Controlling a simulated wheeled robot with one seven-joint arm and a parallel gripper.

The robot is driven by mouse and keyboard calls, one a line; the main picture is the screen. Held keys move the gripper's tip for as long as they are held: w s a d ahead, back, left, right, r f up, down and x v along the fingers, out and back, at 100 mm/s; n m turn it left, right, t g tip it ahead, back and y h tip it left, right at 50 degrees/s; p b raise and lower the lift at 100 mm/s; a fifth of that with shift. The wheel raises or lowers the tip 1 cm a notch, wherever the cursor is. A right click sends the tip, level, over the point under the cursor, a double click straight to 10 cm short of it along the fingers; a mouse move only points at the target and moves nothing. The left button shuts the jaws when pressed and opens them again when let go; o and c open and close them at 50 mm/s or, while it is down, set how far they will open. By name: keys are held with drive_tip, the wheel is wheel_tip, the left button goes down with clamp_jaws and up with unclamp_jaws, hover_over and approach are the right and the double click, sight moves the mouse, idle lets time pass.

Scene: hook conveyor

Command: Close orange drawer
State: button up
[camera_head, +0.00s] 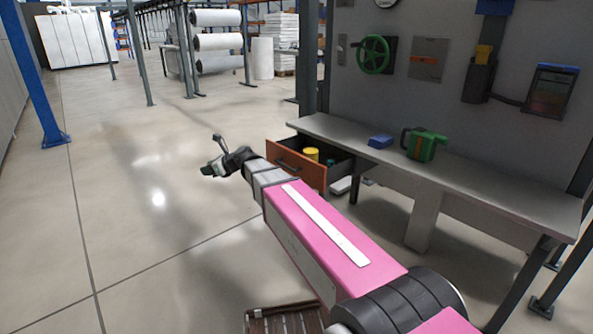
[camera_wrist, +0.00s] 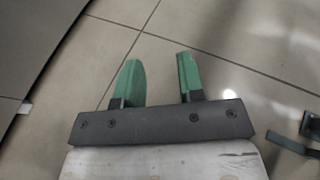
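The orange drawer (camera_head: 296,168) under the left end of the workbench (camera_head: 440,165) is pulled open. Its orange front faces the open floor, with a dark handle on it. Inside are a yellow can (camera_head: 311,154) and a small green item (camera_head: 330,162). My gripper (camera_head: 208,170) is in the air to the left of the drawer front, apart from it. In the wrist view, the two green fingers of my gripper (camera_wrist: 158,82) stand apart with only floor between them. My pink arm hides part of the area below the drawer.
A blue box (camera_head: 380,141) and a green watering can (camera_head: 424,145) stand on the workbench. A wall panel with a green wheel (camera_head: 374,54) rises behind. A slatted wooden item (camera_head: 284,319) lies at the bottom. The floor to the left is clear, with a blue post (camera_head: 38,80) farther off.

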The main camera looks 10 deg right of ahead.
drive_tip(key=w+m+t, duration=0.1)
drive_tip(key=w+d+m+t+h, duration=0.1)
drive_tip(key=shift+f+t, duration=0.2)
drive_tip(key=shift+t, duration=0.1)
clamp_jaws()
drive_tip(key=m+h, duration=2.2)
drive_tip(key=h, duration=0.4)
approach(307, 173)
drive_tip(key=x, duration=0.7)
drive_tip(key=shift+w+d+f, duration=0.15)
drive_tip(key=shift+d, duration=0.1)
